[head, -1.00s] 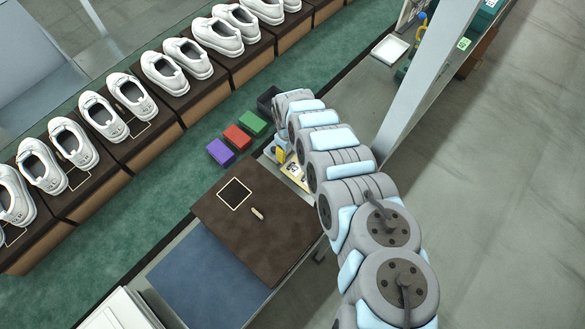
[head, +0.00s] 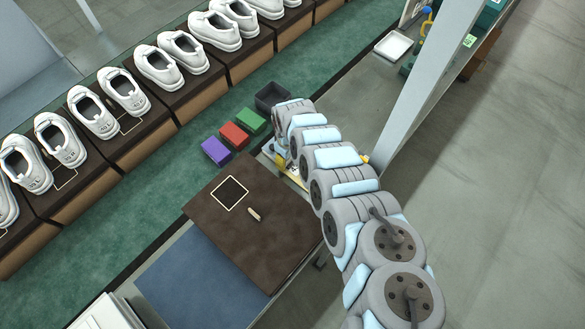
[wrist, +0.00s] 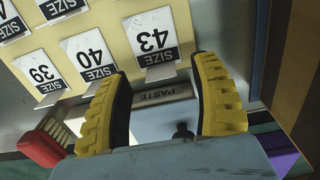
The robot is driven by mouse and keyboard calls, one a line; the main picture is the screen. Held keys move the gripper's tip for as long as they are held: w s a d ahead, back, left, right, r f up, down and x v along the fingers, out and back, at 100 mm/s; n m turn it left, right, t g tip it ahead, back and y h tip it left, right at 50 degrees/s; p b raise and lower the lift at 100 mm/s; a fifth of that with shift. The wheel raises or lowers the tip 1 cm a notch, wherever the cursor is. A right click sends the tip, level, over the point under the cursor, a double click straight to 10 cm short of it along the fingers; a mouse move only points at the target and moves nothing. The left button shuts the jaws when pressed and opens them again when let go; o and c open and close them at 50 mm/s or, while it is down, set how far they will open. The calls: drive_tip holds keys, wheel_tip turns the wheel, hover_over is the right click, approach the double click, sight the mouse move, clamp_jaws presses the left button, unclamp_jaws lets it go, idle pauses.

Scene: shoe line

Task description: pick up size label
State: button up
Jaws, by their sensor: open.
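More labels are cut off at the top left. My gripper (wrist: 161,70) has two yellow ridged fingers, spread apart with nothing between them. The fingertips are just below label 43, one on each side of its lower part; I cannot tell whether they touch the board. In the head view my arm hides most of the gripper and the labels.
A PASTE plate (wrist: 161,95) lies beyond the fingers, and a red object (wrist: 40,148) is at the left. Purple (head: 216,150), red (head: 234,135) and green (head: 251,121) boxes and a dark bin (head: 271,96) stand nearby. A brown board (head: 265,240) lies in front.

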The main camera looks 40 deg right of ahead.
sight(289, 163)
drive_tip(key=shift+f, duration=0.5)
drive_tip(key=c, duration=0.9)
drive_tip(key=shift+r, duration=0.15)
drive_tip(key=shift+c, duration=0.2)
wheel_tip(289, 163, up, 10)
drive_tip(key=p, duration=0.9)
drive_tip(key=shift+p, duration=0.35)
